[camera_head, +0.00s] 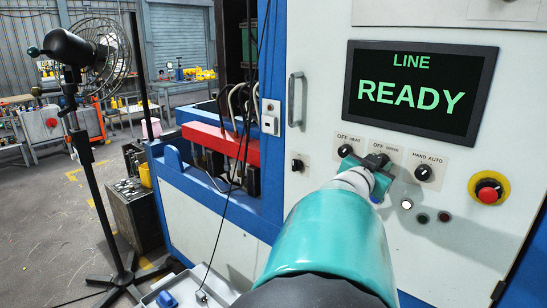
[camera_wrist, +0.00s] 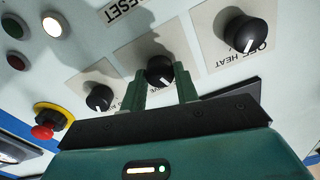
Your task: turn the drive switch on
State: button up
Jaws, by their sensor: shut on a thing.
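The drive switch is a black round knob (camera_wrist: 159,70) on a pale plate in the wrist view. My gripper (camera_wrist: 160,85) has one dark green finger on each side of it and is shut on it. The knob's lower part is hidden between the fingers, and its setting is hard to read. In the head view my gripper (camera_head: 368,170) is at the panel, just below the "OFF DRIVE" label (camera_head: 386,147), and covers most of the knob. The screen (camera_head: 420,88) above reads "LINE READY" in green.
The heat knob (camera_wrist: 248,36) and the hand/auto knob (camera_head: 423,173) flank the drive switch closely. A red emergency button (camera_head: 488,190) on yellow sits to the right. Small lamps (camera_head: 407,204) are below. A door handle (camera_head: 295,98) is left; a fan (camera_head: 90,50) stands farther left.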

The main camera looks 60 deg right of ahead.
jog(key=shift+m, duration=4.9)
jog(key=o, duration=1)
jog(key=shift+c, duration=0.2)
jog(key=shift+a, duration=0.15)
